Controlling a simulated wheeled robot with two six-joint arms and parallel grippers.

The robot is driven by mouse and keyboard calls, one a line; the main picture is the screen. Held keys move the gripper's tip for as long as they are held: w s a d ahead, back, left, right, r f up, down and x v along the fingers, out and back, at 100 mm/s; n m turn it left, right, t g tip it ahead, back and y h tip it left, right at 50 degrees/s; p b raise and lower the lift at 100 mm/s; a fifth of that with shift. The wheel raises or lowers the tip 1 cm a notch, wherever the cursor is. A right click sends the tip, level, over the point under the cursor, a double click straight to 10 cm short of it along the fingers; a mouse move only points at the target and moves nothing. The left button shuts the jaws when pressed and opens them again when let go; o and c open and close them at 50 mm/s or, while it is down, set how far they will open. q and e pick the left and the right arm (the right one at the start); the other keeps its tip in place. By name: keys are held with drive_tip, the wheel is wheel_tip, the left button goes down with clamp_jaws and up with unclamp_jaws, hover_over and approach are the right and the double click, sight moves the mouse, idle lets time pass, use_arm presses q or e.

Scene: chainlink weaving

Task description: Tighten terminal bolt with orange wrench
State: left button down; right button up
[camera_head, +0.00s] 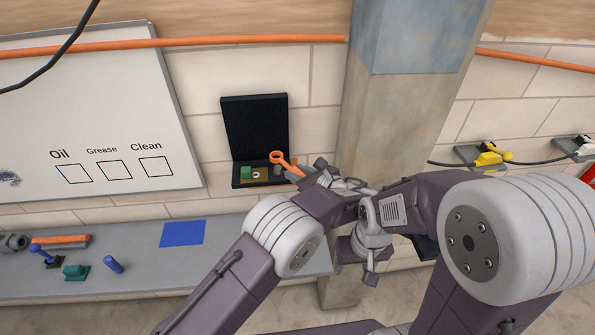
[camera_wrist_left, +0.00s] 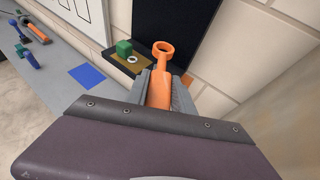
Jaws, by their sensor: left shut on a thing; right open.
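The orange wrench (camera_head: 279,158) has a ring end and is held in my left gripper (camera_head: 306,170). In the left wrist view the wrench (camera_wrist_left: 164,62) sticks out from between the shut fingers (camera_wrist_left: 160,90), ring end away from me. The ring is near a black wall panel with a shelf (camera_head: 236,182). On the shelf are a green block (camera_head: 246,173) and a light ring-shaped part (camera_wrist_left: 132,60), which seems to be the terminal bolt. The wrench ring is apart from it, to its right. My right gripper (camera_head: 370,277) is open and empty, low by the pillar.
A grey bench (camera_head: 120,234) runs below, with a blue square (camera_head: 183,233), a blue peg (camera_head: 113,264), a green part (camera_head: 75,272) and an orange-handled tool (camera_head: 60,240). A concrete pillar (camera_head: 395,120) stands right of the panel. Yellow connector (camera_head: 488,158) is further right.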

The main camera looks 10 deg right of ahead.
use_arm(q)
drive_tip(key=shift+s+d+f+b, duration=0.15)
drive_tip(key=shift+f+b, duration=0.15)
drive_tip(key=shift+f, duration=0.25)
drive_tip(key=shift+s+d+f+b, duration=0.1)
drive_tip(key=shift+f+b, duration=0.2)
drive_tip(key=shift+f, duration=0.2)
drive_tip(key=shift+s+r, duration=0.1)
drive_tip(key=shift+w+a, duration=0.25)
drive_tip(key=shift+s+d, duration=0.2)
drive_tip(key=shift+f, duration=0.2)
drive_tip(key=shift+f+b, duration=1.15)
drive_tip(key=shift+f, duration=0.35)
